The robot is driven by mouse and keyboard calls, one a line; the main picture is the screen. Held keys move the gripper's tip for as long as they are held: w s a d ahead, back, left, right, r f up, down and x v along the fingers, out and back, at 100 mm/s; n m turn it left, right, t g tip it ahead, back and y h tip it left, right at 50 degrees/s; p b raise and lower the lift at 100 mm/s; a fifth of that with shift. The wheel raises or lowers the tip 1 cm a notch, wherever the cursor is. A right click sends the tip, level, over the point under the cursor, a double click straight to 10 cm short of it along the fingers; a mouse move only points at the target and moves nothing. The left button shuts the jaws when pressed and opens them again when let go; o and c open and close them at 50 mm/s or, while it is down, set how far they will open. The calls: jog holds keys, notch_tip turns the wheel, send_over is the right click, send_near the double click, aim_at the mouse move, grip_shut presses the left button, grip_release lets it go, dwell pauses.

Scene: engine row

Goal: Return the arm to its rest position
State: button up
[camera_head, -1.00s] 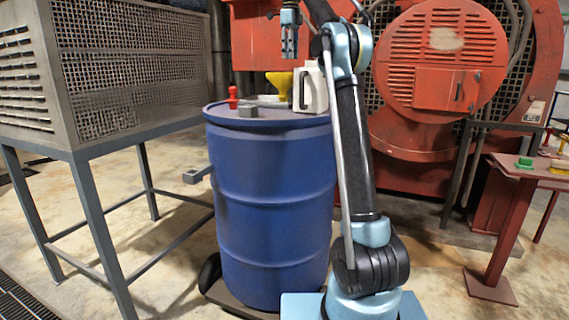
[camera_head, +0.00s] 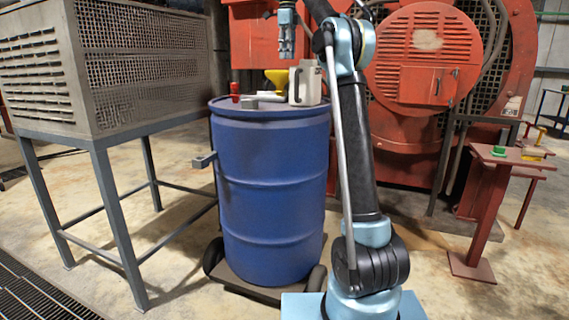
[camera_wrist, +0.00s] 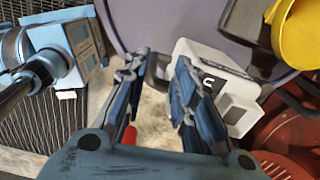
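My arm is raised and bent beside the blue drum (camera_head: 270,190). My gripper (camera_head: 286,55) hangs fingers down above the drum, near the grey-white jug (camera_head: 309,88) in the head view. In the wrist view, the fingers of my gripper (camera_wrist: 157,70) stand apart with nothing held between them. The pale jug (camera_wrist: 225,72) shows beyond the right finger there, its dark handle partly hidden behind the fingers. How far the fingertips are from the jug is hard to tell.
A yellow funnel (camera_head: 279,78), a red item (camera_head: 235,92) and a grey block (camera_head: 249,102) stand on the drum. A mesh cage on legs (camera_head: 150,80) is at left, a red engine (camera_head: 420,60) behind, a red stand (camera_head: 487,210) at right. Open floor lies between.

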jog(key=s+d+f+n+t, duration=0.1)
jog(key=s+d+f+n, duration=0.6)
jog(key=s, duration=0.4)
jog(key=s+d+f+n, duration=0.4)
jog(key=s+d+f, duration=0.1)
jog(key=s+f, duration=0.55)
jog(key=s+d+f+n, duration=0.2)
jog(key=s+f+n, duration=0.1)
jog(key=s+f, duration=0.5)
jog(key=s+d+f+n+t, duration=0.1)
jog(key=s+f+n, duration=0.3)
jog(key=s+f, duration=0.4)
jog(key=s+d+f+n, duration=0.3)
jog(key=s+f, duration=0.6)
jog(key=f, duration=0.8)
jog(key=shift+f+n, duration=0.35)
jog(key=shift+n, duration=0.05)
jog(key=shift+w, duration=0.15)
jog(key=shift+w+f, duration=0.2)
jog(key=shift+w, duration=0.15)
